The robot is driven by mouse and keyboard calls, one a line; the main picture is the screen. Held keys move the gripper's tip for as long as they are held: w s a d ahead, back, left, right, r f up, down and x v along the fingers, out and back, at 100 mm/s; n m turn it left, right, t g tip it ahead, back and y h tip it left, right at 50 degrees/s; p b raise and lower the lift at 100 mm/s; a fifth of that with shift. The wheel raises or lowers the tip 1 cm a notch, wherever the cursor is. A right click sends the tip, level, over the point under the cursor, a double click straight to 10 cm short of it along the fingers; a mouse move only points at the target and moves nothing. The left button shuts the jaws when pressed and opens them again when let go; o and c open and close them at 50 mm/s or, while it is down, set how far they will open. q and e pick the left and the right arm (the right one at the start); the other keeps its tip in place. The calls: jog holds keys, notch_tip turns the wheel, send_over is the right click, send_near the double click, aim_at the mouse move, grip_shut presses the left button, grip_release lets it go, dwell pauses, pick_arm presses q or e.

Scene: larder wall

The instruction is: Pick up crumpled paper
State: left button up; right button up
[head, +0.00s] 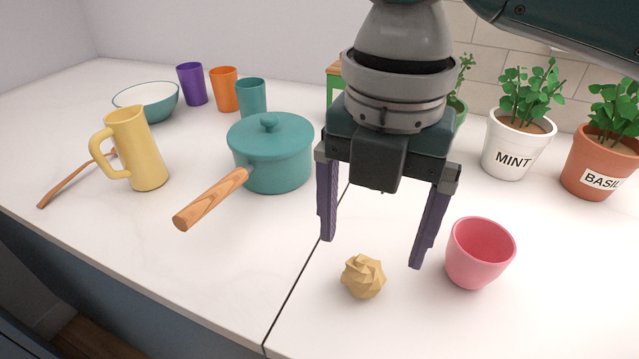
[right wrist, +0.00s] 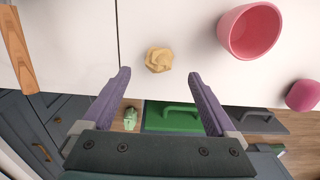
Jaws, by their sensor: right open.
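The crumpled paper (head: 363,277) is a small tan faceted ball lying on the white counter, near its front edge. It also shows in the right wrist view (right wrist: 159,60), ahead of the fingertips and between their lines. My right gripper (head: 374,254) is open, with its two purple fingers pointing down and nothing between them. In the head view it hangs above and behind the paper, apart from it. In the right wrist view its fingertips (right wrist: 160,75) lie to either side, short of the paper. My left gripper is not in view.
A pink cup (head: 478,254) stands close to the right of the paper. A teal pot (head: 270,152) with a wooden handle stands to the left, beyond a dark counter seam. A yellow jug (head: 140,150) is further left. Mint (head: 512,145) and basil (head: 597,165) pots stand behind.

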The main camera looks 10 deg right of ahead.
aim_at(365, 265)
notch_tip(365, 265, down, 6)
jog(key=shift+a+f, duration=0.1)
jog(key=shift+c, duration=0.2)
jog(key=c, duration=1.3)
